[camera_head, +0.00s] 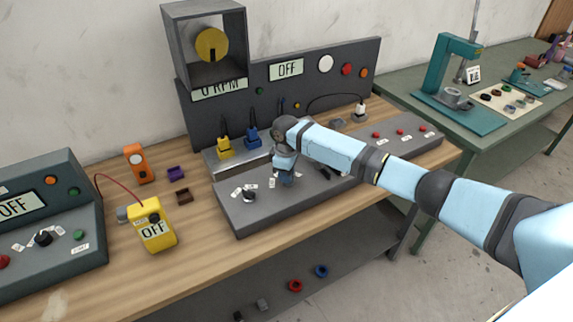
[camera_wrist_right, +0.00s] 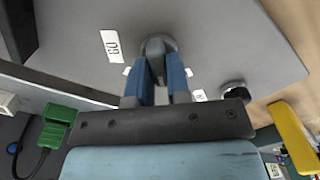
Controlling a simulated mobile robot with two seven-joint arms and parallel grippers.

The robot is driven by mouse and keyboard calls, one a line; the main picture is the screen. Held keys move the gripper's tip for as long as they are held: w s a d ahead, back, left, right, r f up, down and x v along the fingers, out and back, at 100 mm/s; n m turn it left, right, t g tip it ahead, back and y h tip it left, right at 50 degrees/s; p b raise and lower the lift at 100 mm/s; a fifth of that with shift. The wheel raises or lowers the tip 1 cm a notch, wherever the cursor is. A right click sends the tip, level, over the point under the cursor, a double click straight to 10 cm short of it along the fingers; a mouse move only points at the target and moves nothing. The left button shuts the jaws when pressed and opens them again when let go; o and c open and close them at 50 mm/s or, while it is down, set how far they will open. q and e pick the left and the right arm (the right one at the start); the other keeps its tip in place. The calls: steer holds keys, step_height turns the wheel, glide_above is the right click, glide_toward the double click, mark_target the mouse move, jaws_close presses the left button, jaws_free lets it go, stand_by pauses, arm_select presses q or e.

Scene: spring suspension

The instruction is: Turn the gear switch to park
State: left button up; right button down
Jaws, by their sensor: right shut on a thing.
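A grey sloped control panel (camera_head: 300,202) lies on the wooden bench. My right gripper (camera_head: 287,178) reaches down to it. In the right wrist view my right gripper (camera_wrist_right: 157,85) is shut on a dark grey rotary knob (camera_wrist_right: 157,48) that stands on the panel; I take it for the gear switch. White labels (camera_wrist_right: 110,46) sit around it, partly hidden by the fingers, and I cannot read a park mark. A second black knob (camera_head: 248,195) with its own labels is to the left; it also shows in the right wrist view (camera_wrist_right: 235,91). My left gripper is not in view.
Behind the panel stand a yellow plug (camera_head: 224,143), a blue plug (camera_head: 252,136) and an upright board with an OFF display (camera_head: 286,69). A yellow meter (camera_head: 154,228) stands to the left. Red buttons (camera_head: 399,131) are on the panel's right part, beyond my right arm.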

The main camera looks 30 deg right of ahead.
steer(key=m+p, duration=0.3)
steer(key=p, duration=0.1)
steer(key=shift+r+m+p, duration=0.35)
steer(key=shift+m+p, duration=0.05)
steer(key=shift+f+m+p, duration=0.1)
steer(key=shift+m+p, duration=0.7)
steer(key=shift+p, duration=0.05)
steer(key=shift+w+f+m+p, duration=0.15)
steer(key=shift+m+p, duration=0.55)
steer(key=shift+m, duration=0.5)
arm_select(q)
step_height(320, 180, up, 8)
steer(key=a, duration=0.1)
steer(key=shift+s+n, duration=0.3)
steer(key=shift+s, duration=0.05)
arm_select(e)
steer(key=shift+m, duration=0.3)
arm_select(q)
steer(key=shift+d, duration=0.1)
arm_select(e)
steer(key=shift+d, duration=0.1)
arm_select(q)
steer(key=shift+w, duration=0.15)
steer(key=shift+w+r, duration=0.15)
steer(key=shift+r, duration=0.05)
arm_select(e)
steer(key=c, duration=1.1)
jaws_free()
